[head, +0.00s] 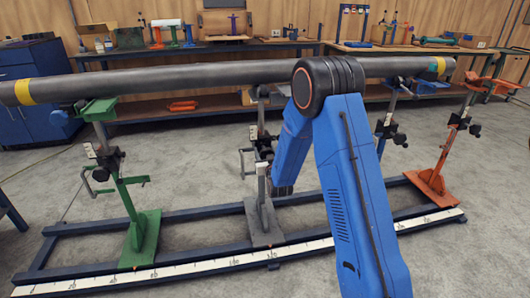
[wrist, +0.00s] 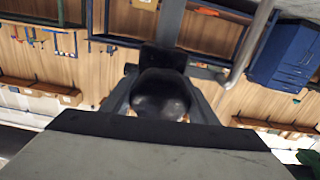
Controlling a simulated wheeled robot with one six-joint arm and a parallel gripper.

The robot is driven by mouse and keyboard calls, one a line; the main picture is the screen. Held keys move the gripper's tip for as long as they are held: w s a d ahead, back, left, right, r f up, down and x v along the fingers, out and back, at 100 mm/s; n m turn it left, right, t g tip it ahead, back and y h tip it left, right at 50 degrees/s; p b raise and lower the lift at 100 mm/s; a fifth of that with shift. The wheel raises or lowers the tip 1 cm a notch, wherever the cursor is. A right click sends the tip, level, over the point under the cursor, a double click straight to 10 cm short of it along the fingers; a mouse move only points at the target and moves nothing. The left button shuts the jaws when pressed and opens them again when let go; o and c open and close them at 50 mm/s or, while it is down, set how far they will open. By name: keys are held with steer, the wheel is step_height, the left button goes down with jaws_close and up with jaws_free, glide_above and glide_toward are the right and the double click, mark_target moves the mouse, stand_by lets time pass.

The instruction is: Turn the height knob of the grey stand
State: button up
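The grey stand (head: 264,222) is in the middle of the head view, its foot on the blue rail frame and its post upright. Black clamp parts (head: 263,147) sit on its post, partly behind my blue arm. In the wrist view a round black knob (wrist: 160,95) lies between the two dark fingers of my gripper (wrist: 160,108). The fingers flank the knob closely. Whether they press on it is not clear.
A long grey pipe (head: 200,77) with yellow bands lies across the stands. A green stand (head: 140,232) is at left, an orange stand (head: 436,182) at right. A blue rail frame with a white scale (head: 190,264) runs along the floor. Workbenches line the back wall.

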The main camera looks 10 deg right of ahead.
steer(key=shift+m, duration=0.4)
steer(key=m, duration=0.3)
steer(key=shift+m, duration=0.3)
steer(key=shift+f+m, duration=0.1)
steer(key=shift+m, duration=2.1)
steer(key=o, duration=1)
steer(key=shift+o, duration=0.2)
steer(key=shift+s, duration=0.1)
